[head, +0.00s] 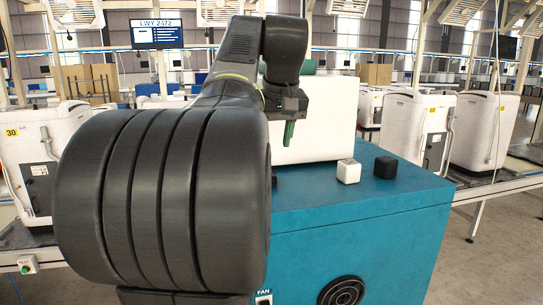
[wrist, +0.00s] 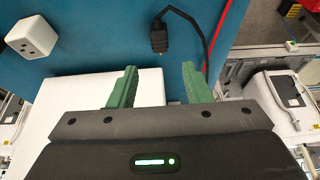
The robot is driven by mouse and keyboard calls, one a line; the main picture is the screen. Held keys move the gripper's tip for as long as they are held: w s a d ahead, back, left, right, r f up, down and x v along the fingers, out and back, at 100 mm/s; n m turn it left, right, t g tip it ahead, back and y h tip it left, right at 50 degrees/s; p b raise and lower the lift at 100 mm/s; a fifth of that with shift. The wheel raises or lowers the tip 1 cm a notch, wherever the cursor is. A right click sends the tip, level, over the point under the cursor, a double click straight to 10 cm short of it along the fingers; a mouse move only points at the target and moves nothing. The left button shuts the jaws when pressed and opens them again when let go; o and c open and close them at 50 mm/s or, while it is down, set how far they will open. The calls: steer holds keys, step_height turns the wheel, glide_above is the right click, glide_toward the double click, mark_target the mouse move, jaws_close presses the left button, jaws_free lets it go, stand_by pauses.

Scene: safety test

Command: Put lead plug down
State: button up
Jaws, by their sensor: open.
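The lead plug (wrist: 158,41) is black with a dark cable and shows in the wrist view, apparently on the blue top (wrist: 105,35). It appears just beyond the fingertips, in line with the gap between them, and nothing is between the fingers. My gripper (wrist: 159,67) has green fingers spread apart and is open. In the head view my gripper (head: 288,140) hangs pointing down in front of the white appliance (head: 335,115). I cannot make out the plug for certain in the head view, where my arm covers part of the blue top.
A white socket cube (head: 348,172) stands on the blue top, also in the wrist view (wrist: 32,37). A black cube (head: 386,167) is to its right. The white appliance is close under my gripper in the wrist view. The front right of the blue top (head: 390,200) is clear.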

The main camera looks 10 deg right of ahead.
steer(key=shift+v, duration=1.65)
steer(key=x, duration=1.3)
steer(key=shift+s+f+b, duration=0.15)
steer(key=shift+s+b, duration=0.1)
steer(key=shift+b, duration=0.05)
steer(key=shift+r, duration=0.55)
steer(key=shift+f, duration=0.1)
